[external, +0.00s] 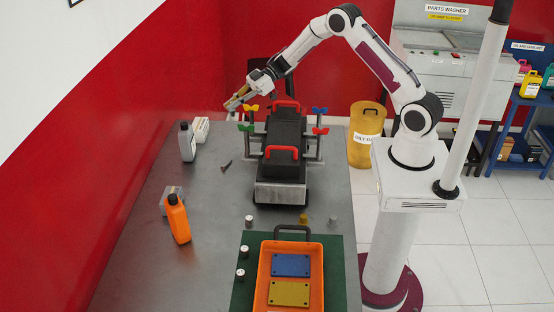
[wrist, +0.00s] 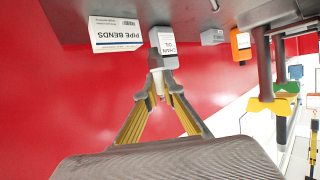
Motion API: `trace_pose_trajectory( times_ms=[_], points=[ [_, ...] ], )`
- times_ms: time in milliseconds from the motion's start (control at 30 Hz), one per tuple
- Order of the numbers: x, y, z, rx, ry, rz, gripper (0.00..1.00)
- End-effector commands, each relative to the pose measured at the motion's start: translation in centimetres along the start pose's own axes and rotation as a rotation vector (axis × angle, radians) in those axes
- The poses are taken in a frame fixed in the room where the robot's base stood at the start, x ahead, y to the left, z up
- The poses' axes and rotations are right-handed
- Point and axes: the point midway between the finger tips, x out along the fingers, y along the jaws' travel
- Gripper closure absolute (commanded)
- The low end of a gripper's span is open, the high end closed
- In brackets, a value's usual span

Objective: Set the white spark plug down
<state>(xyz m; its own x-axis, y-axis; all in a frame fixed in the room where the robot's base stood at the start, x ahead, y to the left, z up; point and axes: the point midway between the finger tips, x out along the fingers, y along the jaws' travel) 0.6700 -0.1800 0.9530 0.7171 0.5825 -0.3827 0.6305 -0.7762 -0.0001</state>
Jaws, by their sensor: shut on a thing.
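My gripper (external: 236,102) is at the far left of the black engine trainer (external: 284,135), above the table's far end. In the wrist view my gripper (wrist: 158,70) is shut on the white spark plug (wrist: 158,83), a small pale piece between its yellow-lined fingers. The fingertips hide part of the plug. In the external view the plug is too small to make out. The wrist view shows the table along its top, and the plug looks held clear of it.
A grey oil bottle (external: 187,142), white box (external: 201,130) and orange bottle (external: 178,219) stand on the left of the table (external: 130,260). Coloured wing knobs (external: 319,130) flank the trainer. An orange tray (external: 262,290) lies in front. The middle left is mostly clear.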

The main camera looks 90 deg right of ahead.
Motion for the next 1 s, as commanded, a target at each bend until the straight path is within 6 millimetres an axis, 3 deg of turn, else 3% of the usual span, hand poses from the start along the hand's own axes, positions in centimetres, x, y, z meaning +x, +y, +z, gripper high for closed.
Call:
trace_pose_trajectory(
  times_ms=[367, 667, 1000],
  points=[
    [0.6, -0.2, -1.0, 0.004, 0.0, 0.015, 1.0],
    [3.0, -1.3, -5.5, 0.038, 0.001, 0.097, 1.0],
    [5.6, -4.3, -11.2, 0.098, 0.001, 0.238, 1.0]
  ],
)
